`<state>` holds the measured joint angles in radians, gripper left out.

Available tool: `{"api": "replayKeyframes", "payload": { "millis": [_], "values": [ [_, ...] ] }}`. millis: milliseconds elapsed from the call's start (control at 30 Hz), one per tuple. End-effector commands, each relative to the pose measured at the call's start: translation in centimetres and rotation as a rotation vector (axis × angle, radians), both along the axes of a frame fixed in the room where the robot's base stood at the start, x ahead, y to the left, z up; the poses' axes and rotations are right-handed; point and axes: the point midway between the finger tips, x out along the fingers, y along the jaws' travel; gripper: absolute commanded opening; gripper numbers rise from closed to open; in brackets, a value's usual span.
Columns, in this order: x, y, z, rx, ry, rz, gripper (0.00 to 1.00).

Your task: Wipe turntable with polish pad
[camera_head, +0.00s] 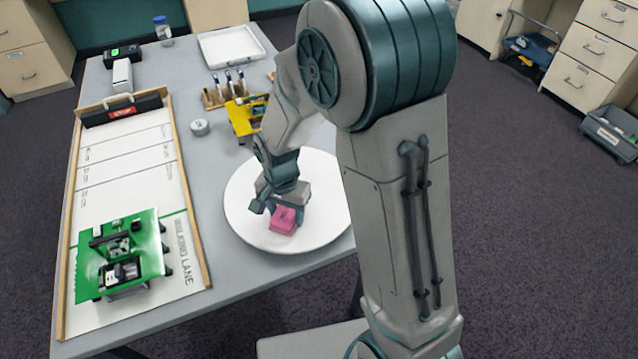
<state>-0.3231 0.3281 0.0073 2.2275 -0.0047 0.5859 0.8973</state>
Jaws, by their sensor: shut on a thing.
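The turntable (247,215) is a round white disc on the grey table, partly hidden behind my arm. The polish pad (283,221) is a small pink block over the disc's front middle part. My gripper (285,208) points down and is shut on the pad. The pad appears to be at the disc's surface, but I cannot tell whether it touches. The fingertips are partly hidden by the gripper body.
The table's front edge is close.

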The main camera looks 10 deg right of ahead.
Motion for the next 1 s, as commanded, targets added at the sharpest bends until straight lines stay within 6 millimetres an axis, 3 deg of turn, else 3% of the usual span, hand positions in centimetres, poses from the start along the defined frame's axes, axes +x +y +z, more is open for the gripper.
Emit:
{"api": "replayKeyframes", "payload": {
  "millis": [167, 600, 1000],
  "values": [
    [0.0, -0.2, 3.0, 0.001, -0.004, -0.004, 0.25],
    [0.0, -0.3, 6.7, 0.0, 0.0, -0.009, 0.25],
    [0.1, -0.5, 8.3, 0.0, 0.0, -0.012, 0.25]
  ]
}}
